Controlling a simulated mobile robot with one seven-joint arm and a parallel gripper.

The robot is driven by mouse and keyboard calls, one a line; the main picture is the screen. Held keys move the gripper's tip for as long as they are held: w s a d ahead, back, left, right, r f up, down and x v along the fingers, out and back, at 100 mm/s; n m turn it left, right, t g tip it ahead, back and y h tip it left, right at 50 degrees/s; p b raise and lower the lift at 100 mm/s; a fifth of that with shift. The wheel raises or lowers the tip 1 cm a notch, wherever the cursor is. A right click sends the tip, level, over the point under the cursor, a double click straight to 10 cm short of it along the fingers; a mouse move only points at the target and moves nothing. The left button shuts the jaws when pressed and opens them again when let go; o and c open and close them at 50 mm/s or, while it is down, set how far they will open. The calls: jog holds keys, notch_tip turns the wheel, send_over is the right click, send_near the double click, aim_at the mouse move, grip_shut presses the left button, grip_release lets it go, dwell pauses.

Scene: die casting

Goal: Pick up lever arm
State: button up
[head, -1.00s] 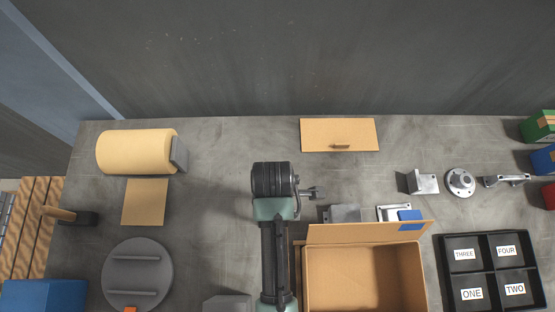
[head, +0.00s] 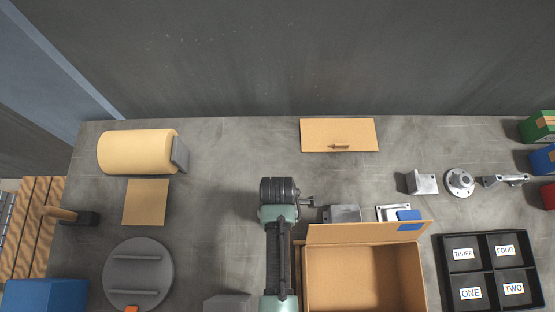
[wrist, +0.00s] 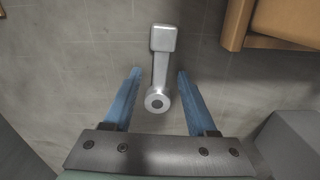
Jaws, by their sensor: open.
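In the wrist view, a silver lever arm (wrist: 163,42) lies on the grey table, with a square block at its far end and a round, holed boss at its near end. My gripper (wrist: 159,75) is open, with one blue finger on each side of the lever arm. Clear gaps show on both sides, so neither finger appears to touch it. The height of the fingertips above the table is hard to tell.
An open cardboard box (head: 313,278) stands right of my arm. Metal parts (head: 344,214) lie behind it. A bracket (head: 422,183), a round flange (head: 460,182) and a lever-like part (head: 505,181) lie further right, behind a black numbered tray (head: 489,272). Bare table lies left of my wrist.

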grip_shut()
dwell(1.3)
